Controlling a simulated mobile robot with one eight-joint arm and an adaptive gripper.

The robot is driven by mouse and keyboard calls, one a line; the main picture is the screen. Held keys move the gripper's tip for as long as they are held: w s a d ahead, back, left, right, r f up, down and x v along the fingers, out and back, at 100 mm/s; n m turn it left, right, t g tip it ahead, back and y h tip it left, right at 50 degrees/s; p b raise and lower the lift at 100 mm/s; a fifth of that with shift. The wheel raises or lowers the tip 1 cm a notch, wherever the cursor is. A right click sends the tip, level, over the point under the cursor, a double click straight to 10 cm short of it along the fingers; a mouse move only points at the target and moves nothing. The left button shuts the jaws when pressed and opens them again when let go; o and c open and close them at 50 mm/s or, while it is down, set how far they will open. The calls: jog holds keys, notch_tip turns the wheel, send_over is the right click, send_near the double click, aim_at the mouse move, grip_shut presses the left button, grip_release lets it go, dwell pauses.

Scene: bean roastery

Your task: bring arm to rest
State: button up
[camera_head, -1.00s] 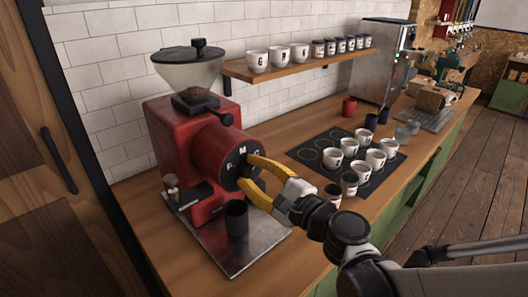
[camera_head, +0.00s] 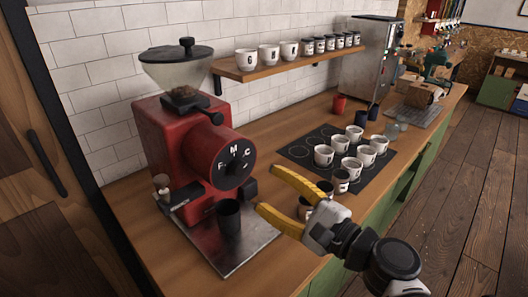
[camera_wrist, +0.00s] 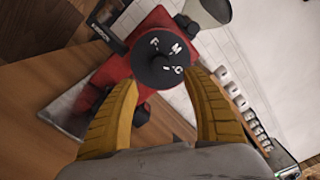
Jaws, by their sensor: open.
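My gripper (camera_head: 266,189) has yellow fingers that stand apart, with nothing between them. In the head view it hangs over the front of the counter, to the right of the red grinder (camera_head: 165,135) and clear of it. The grinder's round black dial (camera_head: 233,163) carries white letters. In the wrist view the dial (camera_wrist: 163,62) shows beyond and between the two fingers (camera_wrist: 163,105). My arm reaches in from the lower right.
A dark cup (camera_head: 229,217) stands on the grinder's metal tray (camera_head: 250,245). White cups (camera_head: 323,155) and small jars stand on and beside a black mat (camera_head: 300,152). A wall shelf (camera_head: 285,68) holds cups and jars. The floor (camera_head: 460,200) at right is clear.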

jog(key=shift+v, duration=1.25)
jog(key=shift+f, duration=0.1)
jog(key=s+d+f+n+g+h, duration=0.25)
jog(key=d+f+n+h, duration=0.2)
jog(key=f+n, duration=0.25)
jog(key=s+d+f+n+g+h, duration=0.1)
jog(key=s+d+n+h, duration=0.1)
jog(key=d, duration=0.5)
jog(key=s+d+f+n+g+h, duration=0.1)
jog(key=s+d+n+h, duration=0.1)
jog(key=d+n+h, duration=0.3)
jog(key=d+h, duration=0.2)
jog(key=d, duration=0.1)
jog(key=shift+s, duration=0.35)
jog(key=shift+d, duration=0.1)
